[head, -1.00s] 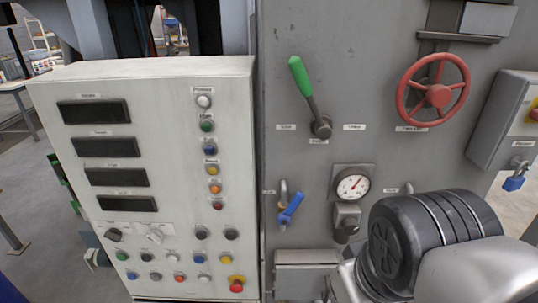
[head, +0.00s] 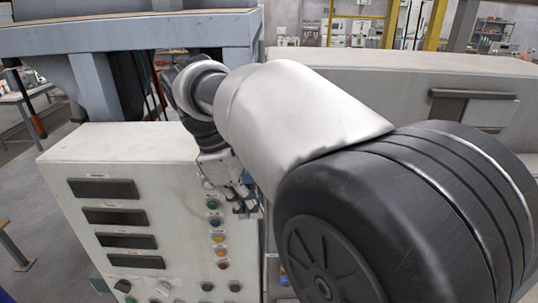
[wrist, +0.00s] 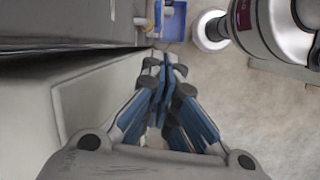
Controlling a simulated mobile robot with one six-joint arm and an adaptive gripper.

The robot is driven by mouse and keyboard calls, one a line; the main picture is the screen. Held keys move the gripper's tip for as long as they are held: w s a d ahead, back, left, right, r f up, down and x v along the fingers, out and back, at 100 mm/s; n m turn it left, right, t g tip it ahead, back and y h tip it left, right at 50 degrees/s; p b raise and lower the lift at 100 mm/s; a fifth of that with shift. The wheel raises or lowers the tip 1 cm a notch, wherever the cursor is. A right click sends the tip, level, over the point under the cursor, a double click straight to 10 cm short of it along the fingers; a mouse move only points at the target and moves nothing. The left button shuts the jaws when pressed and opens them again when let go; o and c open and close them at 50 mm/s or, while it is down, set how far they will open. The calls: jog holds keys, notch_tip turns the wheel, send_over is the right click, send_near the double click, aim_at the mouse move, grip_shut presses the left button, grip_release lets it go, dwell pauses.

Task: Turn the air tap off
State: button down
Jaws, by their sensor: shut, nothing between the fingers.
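A small patch of blue (head: 284,275) shows at the lower edge of the head view, beside my arm. It looks like part of the blue-handled tap, but my arm hides most of it and I cannot tell its position. My gripper (head: 245,207) is in front of the upper right edge of the white control panel, near its column of lamps, and apart from the blue patch. In the wrist view my gripper (wrist: 165,72) is shut, with nothing between its fingers.
The control panel (head: 75,215) with dark displays and coloured buttons stands left. My arm covers most of the grey cabinet (head: 345,81), including its gauge and red wheel. In the wrist view a blue object (wrist: 183,20) lies beyond the fingers, and pale floor (wrist: 265,110) is open at right.

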jog(key=w+a+r+n+p, duration=0.1)
jog(key=a+n, duration=0.1)
jog(key=a, duration=0.2)
jog(key=d+b+x, duration=0.1)
jog(key=d+x, duration=0.1)
jog(key=x, duration=0.9)
jog(key=d+r+b+x, duration=0.1)
jog(key=d+x, duration=0.1)
jog(key=x, duration=0.9)
jog(key=shift+s+d+h, duration=0.2)
jog(key=shift+h, duration=0.2)
jog(key=shift+f, duration=0.15)
jog(key=shift+d+r+p, duration=0.25)
jog(key=shift+d+p, duration=0.35)
jog(key=shift+d, duration=0.2)
jog(key=shift+d+f, duration=0.15)
jog(key=shift+d, duration=0.25)
jog(key=shift+a, duration=0.2)
